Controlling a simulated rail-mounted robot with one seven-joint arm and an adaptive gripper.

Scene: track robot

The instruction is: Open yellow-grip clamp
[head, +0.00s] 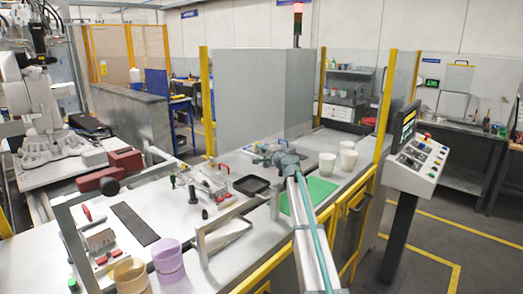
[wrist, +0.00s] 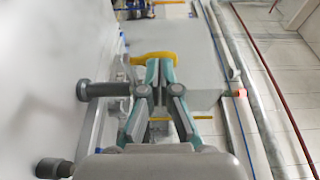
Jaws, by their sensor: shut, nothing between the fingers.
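In the wrist view, a curved yellow grip (wrist: 150,56) shows just beyond my fingertips and is partly hidden by them. I cannot tell whether it touches them. Grey metal clamp parts (wrist: 118,75) show to its left. My gripper (wrist: 159,72) has teal and grey fingers, shut with nothing between them. In the head view, my gripper (head: 258,153) is at the end of my arm, above the far part of the bench. I cannot make out the yellow grip in the head view, and I cannot tell whether the clamp is open or closed.
A dark cylindrical knob (wrist: 84,89) is left of my fingers, with another (wrist: 47,168) lower left. In the head view, a black tray (head: 251,185), a green mat (head: 308,194), white cups (head: 327,163) and a red-handled clamp (head: 224,169) are on the bench. A metal frame (head: 225,235) stands nearer.

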